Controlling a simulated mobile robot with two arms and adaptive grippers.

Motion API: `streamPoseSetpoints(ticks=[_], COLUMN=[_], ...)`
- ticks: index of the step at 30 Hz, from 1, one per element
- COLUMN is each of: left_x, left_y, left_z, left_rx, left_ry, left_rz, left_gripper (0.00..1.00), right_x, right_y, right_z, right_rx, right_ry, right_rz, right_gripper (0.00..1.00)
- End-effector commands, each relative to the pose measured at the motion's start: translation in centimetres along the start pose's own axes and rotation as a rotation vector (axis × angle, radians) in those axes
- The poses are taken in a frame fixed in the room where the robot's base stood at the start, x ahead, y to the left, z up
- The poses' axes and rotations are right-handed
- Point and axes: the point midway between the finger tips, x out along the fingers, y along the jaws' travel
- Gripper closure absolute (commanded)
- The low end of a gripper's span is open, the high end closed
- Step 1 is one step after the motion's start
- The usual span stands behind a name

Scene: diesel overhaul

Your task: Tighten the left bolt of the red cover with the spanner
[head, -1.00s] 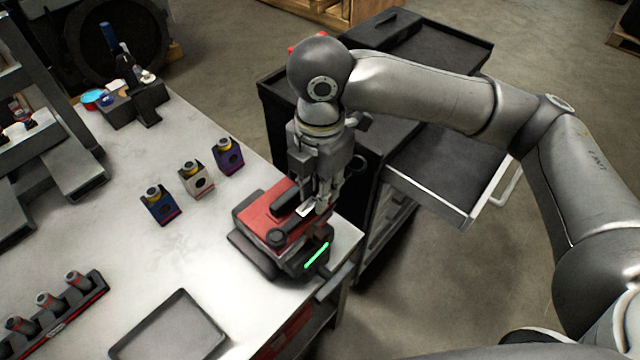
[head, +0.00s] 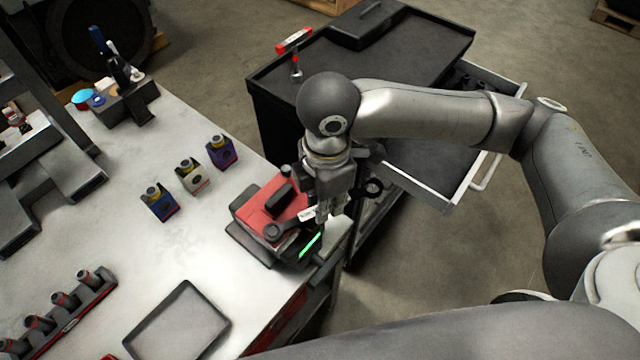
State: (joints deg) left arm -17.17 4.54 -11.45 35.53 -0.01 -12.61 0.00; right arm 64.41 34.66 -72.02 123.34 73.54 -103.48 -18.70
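The red cover (head: 259,211) sits on a dark fixture at the right edge of the bench, with a black raised handle block on top. A round dark cap (head: 275,231) is at its near corner; I cannot make out the left bolt for certain. My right gripper (head: 325,212) points down just right of the cover, shut on the spanner. The spanner's pale jaw (head: 307,214) sticks out left over the cover's edge, close to the dark cap; I cannot tell whether it touches anything. A dark ring (head: 372,188) shows on the gripper's other side. My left gripper is out of view.
A green light strip (head: 310,245) glows on the fixture's near side. An empty tray (head: 180,325) lies nearer. A black tool cart (head: 420,45) with an open drawer (head: 430,165) stands behind my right arm.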

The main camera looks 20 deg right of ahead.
Motion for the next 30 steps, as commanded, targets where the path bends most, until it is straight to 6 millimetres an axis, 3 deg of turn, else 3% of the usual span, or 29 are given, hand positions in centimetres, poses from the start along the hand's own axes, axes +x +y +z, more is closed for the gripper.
streamPoseSetpoints(ticks=[11, 19, 30], left_x=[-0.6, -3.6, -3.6], left_y=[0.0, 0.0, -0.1], left_z=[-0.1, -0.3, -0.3], left_rx=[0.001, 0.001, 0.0], left_ry=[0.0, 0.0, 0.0], left_rz=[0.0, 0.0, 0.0], left_gripper=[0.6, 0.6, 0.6], right_x=[-0.1, -0.4, 0.0], right_y=[-0.4, -2.4, -2.7], right_z=[0.0, -0.3, -0.3], right_rx=[0.039, 0.227, 0.264], right_ry=[0.0, 0.0, 0.0], right_rz=[0.0, -0.003, 0.0], right_gripper=[1.0, 1.0, 1.0])
